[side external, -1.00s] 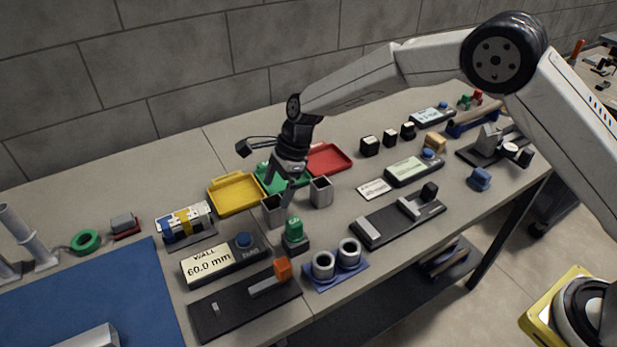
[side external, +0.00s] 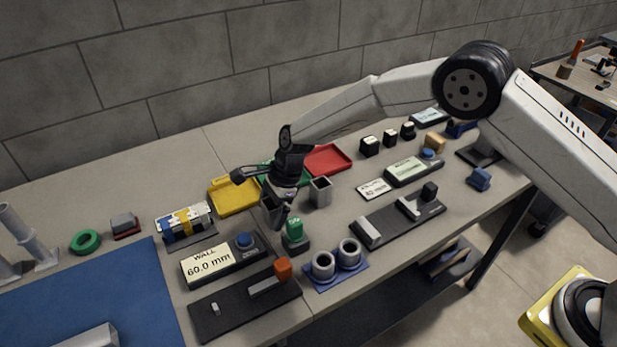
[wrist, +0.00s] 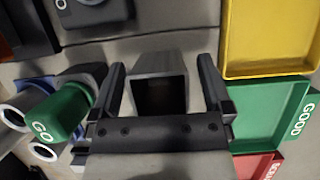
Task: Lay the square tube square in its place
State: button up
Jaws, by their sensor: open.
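A grey square tube (side external: 269,217) stands upright on the table in the side view, in front of the green tray. In the wrist view the tube (wrist: 158,66) shows its dark open end between my fingers. My gripper (side external: 278,205) is open and low around this tube, and it also shows in the wrist view (wrist: 162,72) with a finger on each side. Gaps show beside the tube, so the fingers look apart from it. A second grey square tube (side external: 321,192) stands just to the right. My gripper partly hides the first tube in the side view.
A green GO block (side external: 294,231) stands close in front. Yellow (side external: 235,196), green (wrist: 262,115) and red (side external: 328,159) trays lie behind. A display reading WALL 60.0 mm (side external: 222,259), a black fixture with an orange knob (side external: 225,313) and another dark fixture (side external: 385,224) lie nearby.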

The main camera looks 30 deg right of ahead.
aim_at(266, 210)
dwell(0.4)
grip_shut()
jog(key=shift+r, duration=0.15)
jog(key=shift+r, duration=0.55)
notch_tip(266, 210, up, 2)
jog(key=shift+r, duration=0.1)
jog(key=s+d+r, duration=0.2)
jog(key=s+r, duration=0.2)
jog(key=s, duration=0.2)
jog(key=s+d+r, duration=0.3)
jog(key=s+r, duration=0.2)
jog(key=s, duration=0.2)
jog(key=shift+d+r, duration=0.2)
jog(key=shift+d, duration=0.05)
